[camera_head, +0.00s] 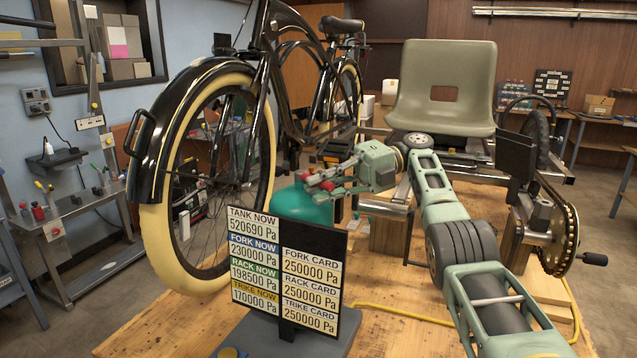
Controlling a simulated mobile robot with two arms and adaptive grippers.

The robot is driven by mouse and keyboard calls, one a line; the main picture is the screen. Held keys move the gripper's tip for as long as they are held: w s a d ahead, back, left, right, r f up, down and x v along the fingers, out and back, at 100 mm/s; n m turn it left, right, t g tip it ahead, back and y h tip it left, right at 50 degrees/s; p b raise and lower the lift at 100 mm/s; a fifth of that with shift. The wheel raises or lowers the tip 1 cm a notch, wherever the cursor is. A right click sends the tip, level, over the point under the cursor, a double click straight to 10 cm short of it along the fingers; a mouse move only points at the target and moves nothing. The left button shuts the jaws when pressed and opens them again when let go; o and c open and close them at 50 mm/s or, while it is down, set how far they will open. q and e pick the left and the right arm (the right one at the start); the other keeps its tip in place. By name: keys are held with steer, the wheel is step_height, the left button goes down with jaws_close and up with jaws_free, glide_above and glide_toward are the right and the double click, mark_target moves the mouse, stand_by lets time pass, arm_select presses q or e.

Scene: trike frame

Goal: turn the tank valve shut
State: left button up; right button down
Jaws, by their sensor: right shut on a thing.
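The teal tank (300,205) stands on the wooden bench behind a dark sign board (284,275), which hides its lower part. My right gripper (312,182) reaches in from the right, its red-tipped fingers at the top of the tank. It is shut on the tank valve, which the fingers mostly hide. The board reads TANK NOW 520690 Pa, FORK NOW 230000 Pa, RACK NOW 198500 Pa and TRIKE NOW 170000 Pa. Its three card labels each read 250000 Pa. My left gripper is not in view.
A black bicycle with a cream-tyred front wheel (160,225) stands left of the tank. The trike frame with a grey-green seat (441,88) and a chain ring (562,238) is at right. A yellow hose (405,317) lies on the bench (150,325).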

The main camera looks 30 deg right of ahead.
steer(key=shift+r, duration=0.2)
steer(key=c, duration=2)
jaws_free()
steer(key=shift+c, duration=0.2)
steer(key=shift+o, duration=0.2)
steer(key=shift+f, duration=0.1)
steer(key=shift+f, duration=0.15)
